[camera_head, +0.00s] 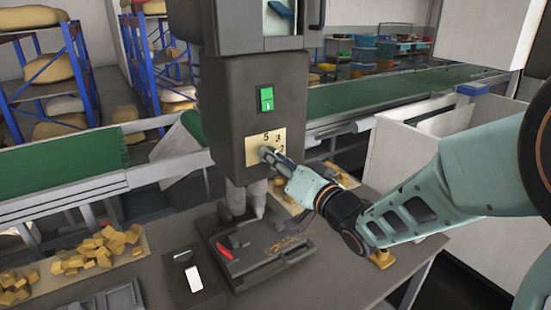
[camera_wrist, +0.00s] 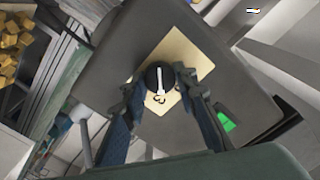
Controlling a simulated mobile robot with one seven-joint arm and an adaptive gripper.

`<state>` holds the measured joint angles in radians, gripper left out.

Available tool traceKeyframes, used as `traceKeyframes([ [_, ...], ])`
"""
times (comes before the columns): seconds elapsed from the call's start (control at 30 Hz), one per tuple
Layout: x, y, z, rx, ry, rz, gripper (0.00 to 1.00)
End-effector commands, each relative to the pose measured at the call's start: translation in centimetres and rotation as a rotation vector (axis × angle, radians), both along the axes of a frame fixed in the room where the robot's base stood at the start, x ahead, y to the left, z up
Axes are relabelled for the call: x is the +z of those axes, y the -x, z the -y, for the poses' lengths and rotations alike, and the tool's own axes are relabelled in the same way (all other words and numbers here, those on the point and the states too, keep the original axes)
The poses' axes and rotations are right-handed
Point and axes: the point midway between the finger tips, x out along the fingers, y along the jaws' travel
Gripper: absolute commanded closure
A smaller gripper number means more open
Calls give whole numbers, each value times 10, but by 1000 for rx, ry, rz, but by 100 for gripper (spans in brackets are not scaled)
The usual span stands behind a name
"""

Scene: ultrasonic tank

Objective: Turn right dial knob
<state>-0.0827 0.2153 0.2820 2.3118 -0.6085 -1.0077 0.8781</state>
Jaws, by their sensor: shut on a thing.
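The dial knob (camera_wrist: 153,77) is round and black with a white pointer line, seen in the wrist view. It sits on a yellowish numbered plate (camera_wrist: 182,55) on the front of a dark machine (camera_head: 230,98). My gripper (camera_wrist: 160,80) has one finger on each side of the knob and is shut on it. In the head view my gripper (camera_head: 268,154) reaches the plate (camera_head: 254,138) from the right, and its fingers hide most of the knob.
A green switch (camera_head: 266,98) is on the machine above the plate. Below, the machine's dark base (camera_head: 272,262) stands on the table, with a small black box (camera_head: 192,280) beside it. Yellow blocks (camera_head: 100,248) lie at the left. A green conveyor (camera_head: 370,92) runs behind.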

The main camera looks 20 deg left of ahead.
Motion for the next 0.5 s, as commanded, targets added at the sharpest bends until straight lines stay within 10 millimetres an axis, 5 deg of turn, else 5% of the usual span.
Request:
traceKeyframes([
  [0.07, 0, 0, 0, 0, 0, 2, 98],
  [0.1, 0, 0, 0, 0, 0, 2, 69],
  [0.2, 0, 0, 0, 1, 0, 1, 58],
  [0.5, 0, 1, 1, 0, 1, 2, 56],
])
